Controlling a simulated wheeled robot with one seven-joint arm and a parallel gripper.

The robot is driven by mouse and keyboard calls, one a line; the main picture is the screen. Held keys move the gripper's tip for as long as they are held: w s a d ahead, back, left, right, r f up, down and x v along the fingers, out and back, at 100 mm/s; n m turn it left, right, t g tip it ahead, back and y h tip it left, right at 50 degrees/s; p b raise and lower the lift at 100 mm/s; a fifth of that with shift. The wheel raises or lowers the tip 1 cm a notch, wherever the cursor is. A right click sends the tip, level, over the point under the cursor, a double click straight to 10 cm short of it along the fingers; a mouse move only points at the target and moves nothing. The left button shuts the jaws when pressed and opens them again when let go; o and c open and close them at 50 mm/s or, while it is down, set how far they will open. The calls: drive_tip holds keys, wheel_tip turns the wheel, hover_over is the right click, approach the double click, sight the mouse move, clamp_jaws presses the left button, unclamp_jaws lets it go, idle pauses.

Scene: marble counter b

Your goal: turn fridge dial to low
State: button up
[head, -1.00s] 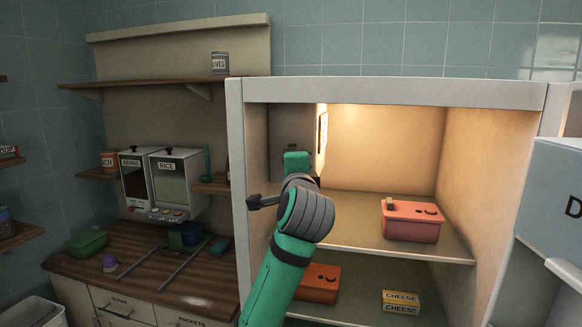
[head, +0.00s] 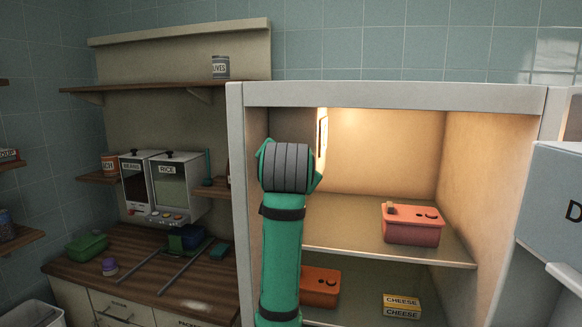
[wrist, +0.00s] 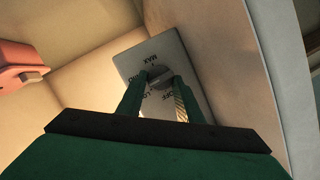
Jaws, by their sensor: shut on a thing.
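In the wrist view the fridge dial (wrist: 156,72) is a small grey round knob on a grey plate (wrist: 174,49) fixed to the fridge's inner wall. The plate has dark lettering around the knob; MAX reads clearly, and the other labels are partly covered by the fingers. My gripper (wrist: 160,82) has its two green fingers on either side of the knob and is shut on it. Which label the knob points at I cannot tell. In the head view my arm hides the dial and the fingers. The open fridge (head: 385,95) is lit inside.
A red container (head: 411,226) stands on the fridge's upper shelf (head: 345,238). An orange container (head: 318,288) and cheese boxes (head: 401,304) are below. The fridge door (head: 556,200) stands open at right. A counter with dispensers (head: 168,187) is at left.

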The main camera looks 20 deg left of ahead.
drive_tip(key=n+h, duration=0.2)
drive_tip(key=n, duration=0.2)
drive_tip(key=shift+a, duration=0.2)
idle(0.5)
drive_tip(key=o, duration=1)
drive_tip(key=shift+o, duration=0.2)
drive_tip(key=shift+r, duration=0.1)
drive_tip(key=shift+s, duration=0.1)
drive_tip(key=v, duration=1)
drive_tip(key=shift+s+r, duration=0.2)
drive_tip(key=shift+s, duration=0.15)
